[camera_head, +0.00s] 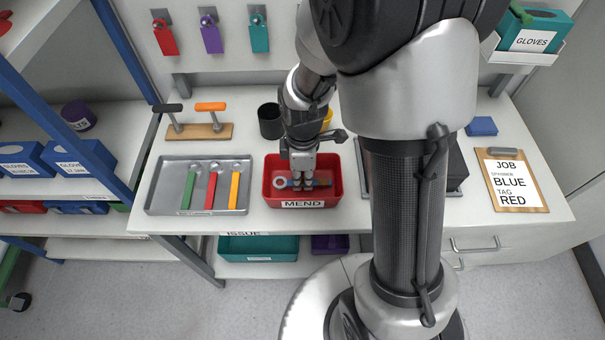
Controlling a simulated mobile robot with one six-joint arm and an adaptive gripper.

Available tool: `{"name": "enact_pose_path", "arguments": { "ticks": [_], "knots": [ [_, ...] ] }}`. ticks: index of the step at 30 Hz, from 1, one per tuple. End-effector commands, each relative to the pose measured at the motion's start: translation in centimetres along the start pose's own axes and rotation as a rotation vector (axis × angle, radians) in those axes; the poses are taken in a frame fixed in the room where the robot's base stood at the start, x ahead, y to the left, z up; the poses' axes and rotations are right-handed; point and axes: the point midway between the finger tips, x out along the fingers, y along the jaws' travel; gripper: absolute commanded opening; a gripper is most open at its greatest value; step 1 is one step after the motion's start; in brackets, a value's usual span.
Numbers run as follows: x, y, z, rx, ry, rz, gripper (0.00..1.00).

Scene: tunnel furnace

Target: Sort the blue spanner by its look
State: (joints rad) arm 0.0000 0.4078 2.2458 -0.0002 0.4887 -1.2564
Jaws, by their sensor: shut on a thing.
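The blue spanner (281,184) lies low inside the red bin (301,192) labelled MEND, its ring end at the left. Part of it is hidden by my gripper, and a yellowish or orange patch shows near its right part. My gripper (302,183) points down into the bin and is shut on the spanner. A job board (511,184) at the right reads JOB, SPANNER BLUE, TAG RED. A grey tray (199,187) left of the bin holds a green (190,189), a red (211,189) and a yellow (234,190) spanner.
Red (164,37), purple (211,36) and teal (259,34) tags hang on the back wall. A black cup (270,122) and a wooden rack (199,131) stand behind. A teal ISSUE bin (258,247) sits below the worktop. My arm hides the middle right.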

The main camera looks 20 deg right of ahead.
Motion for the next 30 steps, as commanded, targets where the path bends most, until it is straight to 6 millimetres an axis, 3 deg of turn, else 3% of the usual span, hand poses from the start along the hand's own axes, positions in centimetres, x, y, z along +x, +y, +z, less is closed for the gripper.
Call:
{"name": "enact_pose_path", "arguments": {
  "ticks": [4,14,15,25,30],
  "knots": [
    [1.0,0.01,0.0,0.0,0.0,0.0,0.0],
    [1.14,0.03,-0.01,0.0,0.0,0.001,0.0],
    [1.14,0.03,-0.01,0.0,0.0,0.001,0.17],
    [1.15,0.03,-0.01,0.0,0.0,0.001,0.39],
    [1.16,0.02,-0.01,0.0,0.0,0.001,0.4]
  ]
}}
